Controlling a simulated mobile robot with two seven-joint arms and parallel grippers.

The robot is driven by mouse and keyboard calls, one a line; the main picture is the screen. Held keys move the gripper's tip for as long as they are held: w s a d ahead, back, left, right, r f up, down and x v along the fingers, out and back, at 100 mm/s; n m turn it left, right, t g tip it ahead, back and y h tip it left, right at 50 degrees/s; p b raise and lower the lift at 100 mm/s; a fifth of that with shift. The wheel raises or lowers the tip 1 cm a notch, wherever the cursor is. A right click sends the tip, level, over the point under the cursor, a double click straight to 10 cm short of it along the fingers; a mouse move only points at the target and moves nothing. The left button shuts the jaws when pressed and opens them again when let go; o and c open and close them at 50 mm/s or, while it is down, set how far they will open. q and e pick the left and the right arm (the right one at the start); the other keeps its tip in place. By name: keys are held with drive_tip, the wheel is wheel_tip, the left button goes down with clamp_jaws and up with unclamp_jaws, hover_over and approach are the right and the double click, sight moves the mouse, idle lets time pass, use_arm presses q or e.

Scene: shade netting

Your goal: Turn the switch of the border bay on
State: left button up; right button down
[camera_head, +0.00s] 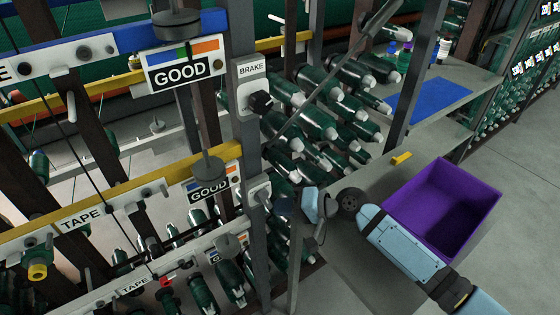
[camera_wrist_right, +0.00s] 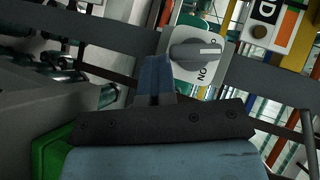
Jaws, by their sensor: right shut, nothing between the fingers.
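Two switches sit on the grey upright. The upper one (camera_head: 256,101) has a dark knob below a "BRAKE" label. The lower one (camera_head: 259,189) is a pale plate with a grey knob. No label reading "border" is legible. My right gripper (camera_head: 314,205) is shut and empty, just right of the lower switch in the head view. In the right wrist view a switch knob (camera_wrist_right: 196,54) on a pale plate has a white mark pointing right and "ON" printed upside down near it. My shut fingertips (camera_wrist_right: 155,68) are left of this knob; contact cannot be told. My left gripper is out of view.
"GOOD" cards (camera_head: 182,63) and "TAPE" labels (camera_head: 80,218) hang on rails at left. Dark green bobbins (camera_head: 315,122) crowd the frame behind the upright. A purple crate (camera_head: 480,190) stands at right. A shelf with a blue mat (camera_head: 432,100) is behind. Floor at far right is clear.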

use_arm(q)
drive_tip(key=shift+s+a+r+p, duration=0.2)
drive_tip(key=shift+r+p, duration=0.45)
drive_tip(key=shift+p, duration=0.4)
use_arm(e)
wheel_tip(320, 180, up, 19)
drive_tip(key=shift+s+a+r, duration=0.2)
drive_tip(key=shift+s+a, duration=0.05)
drive_tip(key=shift+a, duration=0.2)
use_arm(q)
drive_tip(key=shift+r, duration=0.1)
